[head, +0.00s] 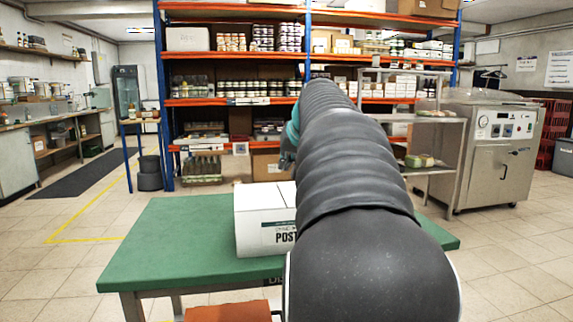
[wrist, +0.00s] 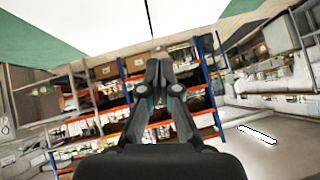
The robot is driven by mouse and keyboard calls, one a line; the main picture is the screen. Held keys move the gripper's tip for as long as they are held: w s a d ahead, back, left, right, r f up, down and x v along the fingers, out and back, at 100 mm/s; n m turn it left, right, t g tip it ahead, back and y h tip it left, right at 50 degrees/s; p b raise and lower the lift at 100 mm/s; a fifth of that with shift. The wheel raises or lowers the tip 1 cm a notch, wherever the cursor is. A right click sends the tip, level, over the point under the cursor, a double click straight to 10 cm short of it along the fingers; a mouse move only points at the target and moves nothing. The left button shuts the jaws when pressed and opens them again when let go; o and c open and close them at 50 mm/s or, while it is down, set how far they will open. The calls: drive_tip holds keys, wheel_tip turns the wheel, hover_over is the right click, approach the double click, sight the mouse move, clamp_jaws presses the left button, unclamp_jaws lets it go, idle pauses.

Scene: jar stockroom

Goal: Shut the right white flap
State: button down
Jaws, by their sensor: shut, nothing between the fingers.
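A white box (head: 257,222) with dark print stands on the green table (head: 165,250) in the head view. Its top shows a pale left panel (head: 262,197) and a dark seam; my arm covers most of its right side. In the wrist view, which looks upside down, two white flaps (wrist: 75,25) (wrist: 190,15) lie along the top edge with a thin dark gap between them. Whether the right flap is fully flat, I cannot tell. My gripper (wrist: 157,68) is shut and empty, its fingertips apart from the white panels in that picture. In the head view my arm hides the fingers.
Orange-and-blue shelving (head: 240,102) with jars and cartons stands behind the table. A steel machine (head: 492,150) is at the right, beside a grey rack (head: 440,130). A workbench (head: 60,125) runs along the left wall. The table's left part is clear.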

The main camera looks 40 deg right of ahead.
drive_tip(key=a+v, duration=0.1)
drive_tip(key=v, duration=0.9)
drive_tip(key=shift+w+a+r, duration=0.2)
drive_tip(key=shift+w+r, duration=0.05)
drive_tip(key=shift+w, duration=0.15)
drive_tip(key=s+a+f+g, duration=0.1)
drive_tip(key=s+a+f, duration=0.15)
drive_tip(key=f, duration=0.55)
drive_tip(key=s+a+f+g, duration=0.2)
drive_tip(key=a+f, duration=0.1)
drive_tip(key=f, duration=0.6)
drive_tip(key=s+a+f+n+y, duration=0.1)
drive_tip(key=s+a+f+n, duration=0.1)
drive_tip(key=s+a+f, duration=0.2)
drive_tip(key=s+a+f+n, duration=0.2)
drive_tip(key=s+a+f, duration=0.2)
drive_tip(key=a, duration=0.7)
drive_tip(key=s+a+f+n+y, duration=0.1)
drive_tip(key=s+a+f+n, duration=0.1)
drive_tip(key=s+a+f, duration=0.3)
wheel_tip(320, 180, down, 2)
drive_tip(key=a, duration=0.2)
drive_tip(key=shift+a+n+y, duration=0.3)
drive_tip(key=shift+a+n, duration=0.05)
drive_tip(key=shift+n, duration=0.05)
